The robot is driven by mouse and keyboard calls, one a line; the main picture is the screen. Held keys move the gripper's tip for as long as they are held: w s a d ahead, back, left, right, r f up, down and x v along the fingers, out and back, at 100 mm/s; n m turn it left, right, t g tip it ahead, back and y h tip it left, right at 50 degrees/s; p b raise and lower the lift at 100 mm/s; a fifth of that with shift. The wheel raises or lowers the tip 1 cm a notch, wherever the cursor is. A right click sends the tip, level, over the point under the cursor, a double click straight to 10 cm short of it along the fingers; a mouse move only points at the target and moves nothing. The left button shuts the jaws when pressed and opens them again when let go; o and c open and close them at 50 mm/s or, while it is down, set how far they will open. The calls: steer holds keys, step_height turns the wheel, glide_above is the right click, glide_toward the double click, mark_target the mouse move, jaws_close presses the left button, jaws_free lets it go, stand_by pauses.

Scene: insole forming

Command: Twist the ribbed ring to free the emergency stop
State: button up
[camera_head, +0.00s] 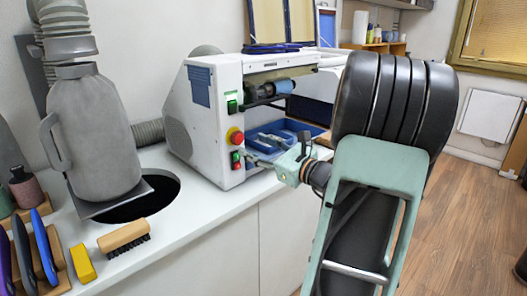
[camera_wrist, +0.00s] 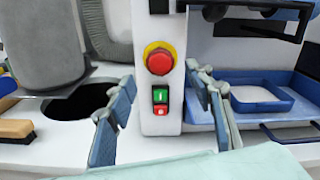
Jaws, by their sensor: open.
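The emergency stop is a red mushroom button (camera_head: 237,137) on a yellow base, on the front panel of the white machine (camera_head: 222,160). In the wrist view the red button (camera_wrist: 159,62) sits within a yellow ring (camera_wrist: 147,50); ribs cannot be made out at this size. My gripper (camera_wrist: 162,107) is open and empty, its two blue-grey fingers spread to either side of the panel, with the button above and between them. In the head view my gripper (camera_head: 268,152) is just right of the button, apart from it as far as I can tell.
A green and red switch (camera_wrist: 160,100) lies directly below the button, with another green switch (camera_head: 232,103) above. A blue tray (camera_wrist: 255,98) is at the right. A grey jug-like container (camera_head: 90,135), a dark round hole (camera_head: 140,198) and a brush (camera_head: 123,237) are at the left.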

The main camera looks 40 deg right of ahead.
mark_target(241, 140)
steer(key=shift+w+a+b, duration=0.15)
steer(key=shift+w+b, duration=0.05)
steer(key=shift+w, duration=1.4)
steer(key=shift+w+a+b, duration=0.1)
steer(key=shift+w+b, duration=0.1)
steer(key=shift+w, duration=1.35)
steer(key=shift+c, duration=0.3)
steer(key=c, duration=0.8)
steer(key=shift+c, duration=0.4)
